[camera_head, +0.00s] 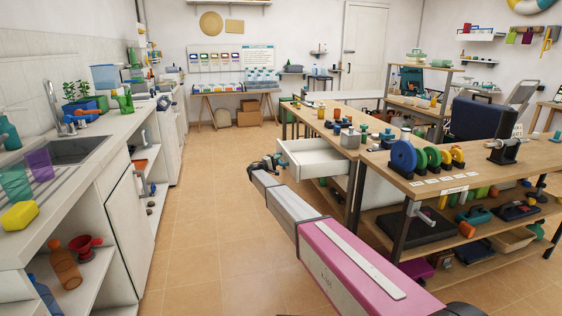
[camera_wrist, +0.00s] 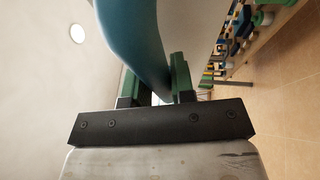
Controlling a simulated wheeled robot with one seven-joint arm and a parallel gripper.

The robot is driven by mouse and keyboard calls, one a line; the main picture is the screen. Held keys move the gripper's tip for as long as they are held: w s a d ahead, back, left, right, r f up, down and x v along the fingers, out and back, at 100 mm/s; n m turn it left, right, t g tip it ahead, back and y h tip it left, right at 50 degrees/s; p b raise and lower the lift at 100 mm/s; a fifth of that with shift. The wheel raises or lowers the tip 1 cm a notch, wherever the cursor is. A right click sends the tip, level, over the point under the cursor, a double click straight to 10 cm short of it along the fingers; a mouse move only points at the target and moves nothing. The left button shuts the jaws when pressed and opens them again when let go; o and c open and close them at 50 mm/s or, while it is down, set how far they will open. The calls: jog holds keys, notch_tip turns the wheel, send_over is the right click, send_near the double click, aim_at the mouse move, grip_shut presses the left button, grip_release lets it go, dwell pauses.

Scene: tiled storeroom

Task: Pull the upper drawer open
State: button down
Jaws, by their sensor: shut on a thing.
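The white upper drawer (camera_head: 316,170) stands pulled out from under the wooden workbench in the head view, its open box showing. Its pale front also fills part of the wrist view (camera_wrist: 196,35). A teal curved handle (camera_wrist: 144,40) runs between my gripper's fingers in the wrist view. My gripper (camera_head: 278,159) is at the drawer's front in the head view. In the wrist view my gripper (camera_wrist: 156,85) is shut on the handle, with a green-padded finger on each side. The far end of the handle is out of frame.
A long white counter (camera_head: 100,135) with a sink runs along the left. A second wooden bench (camera_head: 480,178) with colored discs and a loaded lower shelf stands at right. The tiled floor (camera_head: 205,200) between them is clear.

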jog(key=c, duration=1)
grip_release()
jog(key=v, duration=1.1)
jog(key=shift+w, duration=0.1)
